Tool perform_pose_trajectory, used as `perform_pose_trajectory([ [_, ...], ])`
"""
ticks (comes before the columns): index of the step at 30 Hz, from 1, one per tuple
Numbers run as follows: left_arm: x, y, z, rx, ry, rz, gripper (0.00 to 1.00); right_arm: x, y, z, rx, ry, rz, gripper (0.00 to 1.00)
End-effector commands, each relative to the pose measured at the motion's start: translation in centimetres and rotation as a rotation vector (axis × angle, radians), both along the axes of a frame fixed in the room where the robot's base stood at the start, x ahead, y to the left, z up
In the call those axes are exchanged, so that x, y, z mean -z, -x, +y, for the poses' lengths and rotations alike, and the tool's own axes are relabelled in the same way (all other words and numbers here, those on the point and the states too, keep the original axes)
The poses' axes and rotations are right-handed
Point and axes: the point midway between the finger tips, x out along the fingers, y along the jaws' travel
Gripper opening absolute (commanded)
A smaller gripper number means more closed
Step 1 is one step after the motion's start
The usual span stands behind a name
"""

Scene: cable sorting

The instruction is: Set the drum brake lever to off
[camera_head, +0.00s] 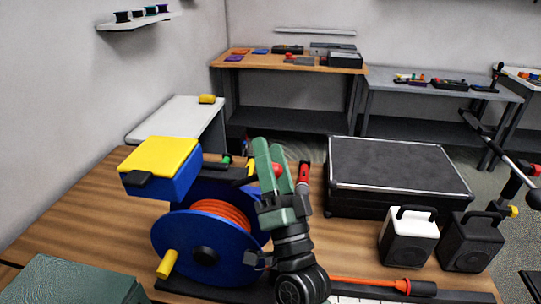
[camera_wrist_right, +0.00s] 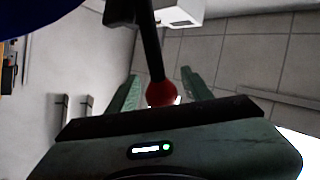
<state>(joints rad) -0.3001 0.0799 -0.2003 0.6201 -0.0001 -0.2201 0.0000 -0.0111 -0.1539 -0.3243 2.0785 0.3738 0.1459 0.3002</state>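The cable drum (camera_head: 190,250) is blue with orange cable (camera_head: 222,212) wound on it and a yellow crank handle (camera_head: 167,263) in front. The brake lever is a black rod (camera_wrist_right: 151,45) with a red ball knob (camera_wrist_right: 160,94) in the right wrist view. The red knob (camera_head: 279,170) also shows in the head view, partly behind my fingers. My right gripper (camera_head: 266,145) has green fingers pointing up beside the drum. In the right wrist view its fingers (camera_wrist_right: 160,78) stand apart on either side of the lever, with gaps visible. The lever's base is hidden. My left gripper is out of view.
A blue box with a yellow top (camera_head: 160,155) stands at the drum's upper left. A black case (camera_head: 400,170) and two speaker-like boxes, white (camera_head: 408,238) and black (camera_head: 470,243), stand to the right. An orange-shafted tool (camera_head: 365,283) lies in front. A green box (camera_head: 80,282) is at lower left.

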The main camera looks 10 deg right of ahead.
Motion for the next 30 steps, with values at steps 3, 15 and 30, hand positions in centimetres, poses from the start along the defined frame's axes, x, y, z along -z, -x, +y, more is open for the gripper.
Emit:
perform_pose_trajectory([
  [3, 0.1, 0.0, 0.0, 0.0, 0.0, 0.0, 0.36, 0.1, 0.2, 0.0, 0.0, 0.0, -0.001, 0.5],
  [15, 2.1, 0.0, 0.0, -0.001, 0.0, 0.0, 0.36, 4.1, 4.8, -0.7, -0.001, 0.001, 0.002, 0.5],
  [30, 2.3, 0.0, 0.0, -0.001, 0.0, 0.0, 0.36, 4.8, 6.1, -0.9, 0.0, 0.0, 0.0, 0.5],
])
